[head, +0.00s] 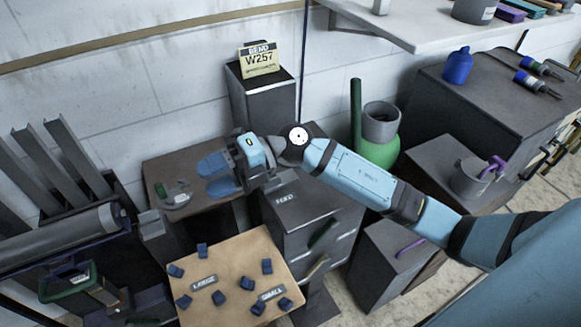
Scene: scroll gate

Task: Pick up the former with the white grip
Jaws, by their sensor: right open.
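My right gripper (217,175) reaches in from the right, its two blue fingers apart and pointing left over the brown tabletop (225,195). Nothing shows between the fingers. A small grey, rounded tool (174,195) with a green part lies on that tabletop, just left of the fingertips and apart from them. It may be a former, but I cannot make out a white grip on it. My left gripper is not in view.
A tan board (237,255) with several small blue blocks and LARGE and SMALL labels lies below. A dark cabinet (300,215) stands under my right wrist. A dark pedestal with a W257 sign (259,60) stands behind. A grey roller (60,240) is at left.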

